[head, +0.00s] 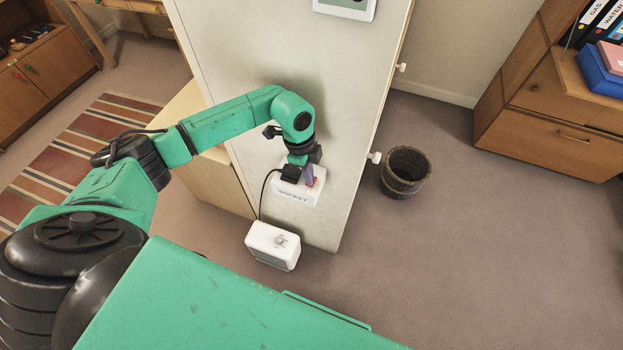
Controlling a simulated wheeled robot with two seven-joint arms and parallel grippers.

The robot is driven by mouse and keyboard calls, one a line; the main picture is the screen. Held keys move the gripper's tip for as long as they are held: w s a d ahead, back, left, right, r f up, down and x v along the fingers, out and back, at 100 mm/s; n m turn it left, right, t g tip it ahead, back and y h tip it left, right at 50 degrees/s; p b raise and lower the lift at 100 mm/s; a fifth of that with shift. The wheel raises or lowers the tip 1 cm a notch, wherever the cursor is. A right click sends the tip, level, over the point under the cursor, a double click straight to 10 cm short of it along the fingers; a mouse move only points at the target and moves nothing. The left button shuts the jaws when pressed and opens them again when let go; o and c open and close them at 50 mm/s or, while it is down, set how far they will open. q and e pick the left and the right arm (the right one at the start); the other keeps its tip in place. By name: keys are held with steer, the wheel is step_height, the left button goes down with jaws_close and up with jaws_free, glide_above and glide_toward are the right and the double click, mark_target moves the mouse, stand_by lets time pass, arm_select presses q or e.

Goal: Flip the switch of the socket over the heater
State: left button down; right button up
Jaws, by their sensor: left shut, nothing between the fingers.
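The white socket (297,197), with "SOCKET" lettered on its front, is fixed low on a pale upright panel. A black cable runs from its left side down to the white heater (262,252), which stands on the floor below it. My left gripper (309,181) is shut and empty, pointing down at the top of the socket. Its fingertips overlap a small reddish patch there, which seems to be the switch. The gripper hides much of that area, so I cannot tell the switch's position or whether the fingers touch it. My right gripper is out of view.
The pale panel (345,110) has knobs along its right edge and a framed item at its top. A dark waste basket (406,172) stands right of it. A wooden cabinet (550,125) with binders is at the right. The carpet (450,260) in front is clear.

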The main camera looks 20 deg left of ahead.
arm_select(q)
steer(key=shift+f, duration=0.3)
step_height(320, 180, up, 7)
steer(key=p, duration=0.6)
steer(key=shift+r, duration=0.15)
steer(key=shift+f, duration=0.2)
